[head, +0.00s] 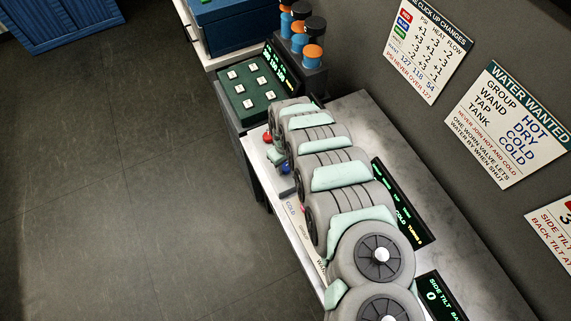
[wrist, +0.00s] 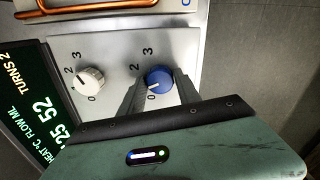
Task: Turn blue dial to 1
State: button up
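The blue dial (wrist: 158,79) sits on a light panel (wrist: 112,45) in the wrist view. A white mark on its face points down, roughly towards the printed 0. The numbers 2 and 3 show to its upper left; no 1 is visible, and my left finger covers part of that side. My gripper (wrist: 158,77) has its two dark fingers on either side of the blue dial, apart, with what looks like a narrow gap at each side. Contact is hard to judge.
A white dial (wrist: 90,78) with its own scale is left of the blue one. A lit display (wrist: 35,100) stands further left, and a copper bar (wrist: 90,8) runs along the top. In the head view, a green button box (head: 250,92) and orange-and-blue canisters (head: 300,35) stand behind.

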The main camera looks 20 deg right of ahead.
aim_at(285, 167)
jog(key=o, duration=0.3)
jog(key=shift+o, duration=0.2)
notch_tip(285, 167, up, 11)
jog(key=shift+b, duration=0.35)
dwell(0.3)
jog(key=shift+f, duration=0.1)
dwell(0.3)
